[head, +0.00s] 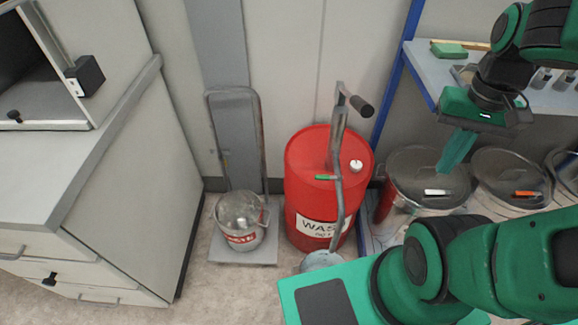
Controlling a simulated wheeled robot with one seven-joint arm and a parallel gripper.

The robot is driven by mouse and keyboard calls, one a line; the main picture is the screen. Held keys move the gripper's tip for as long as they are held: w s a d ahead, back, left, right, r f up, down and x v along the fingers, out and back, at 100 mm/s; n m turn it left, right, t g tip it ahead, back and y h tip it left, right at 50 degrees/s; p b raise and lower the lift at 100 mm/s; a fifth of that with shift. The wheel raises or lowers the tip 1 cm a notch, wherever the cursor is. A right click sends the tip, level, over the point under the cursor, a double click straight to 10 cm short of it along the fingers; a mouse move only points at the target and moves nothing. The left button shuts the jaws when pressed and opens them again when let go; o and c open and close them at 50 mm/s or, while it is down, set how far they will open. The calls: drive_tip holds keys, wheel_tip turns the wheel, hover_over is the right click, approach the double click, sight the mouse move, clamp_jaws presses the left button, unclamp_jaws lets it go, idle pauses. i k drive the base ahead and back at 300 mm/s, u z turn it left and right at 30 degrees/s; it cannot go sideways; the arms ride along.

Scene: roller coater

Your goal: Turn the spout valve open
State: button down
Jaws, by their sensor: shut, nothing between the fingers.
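I cannot single out the spout valve for certain. A red waste drum (306,190) stands at the centre, with a white cap (356,166) on top. A grey upright shaft (337,135) with a dark grip (361,105) stands in front of it. A small green bar (326,177) shows beside the shaft; I cannot tell whether it is a valve lever. My gripper (449,168) hangs to the right of the drum, above the lidded metal pots. Its teal fingers are shut and empty, pointing down, and appear apart from everything.
Metal pots (403,182) with lids stand at the right, below a blue-framed shelf (425,75). A metal pail (243,238) sits on a platform scale (271,250) left of the drum. A grey cabinet (120,210) fills the left. Some floor is clear at lower left.

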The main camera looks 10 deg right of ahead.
sight(322, 177)
drive_tip(key=u, duration=0.2)
drive_tip(key=k, duration=1.05)
drive_tip(key=z, duration=0.1)
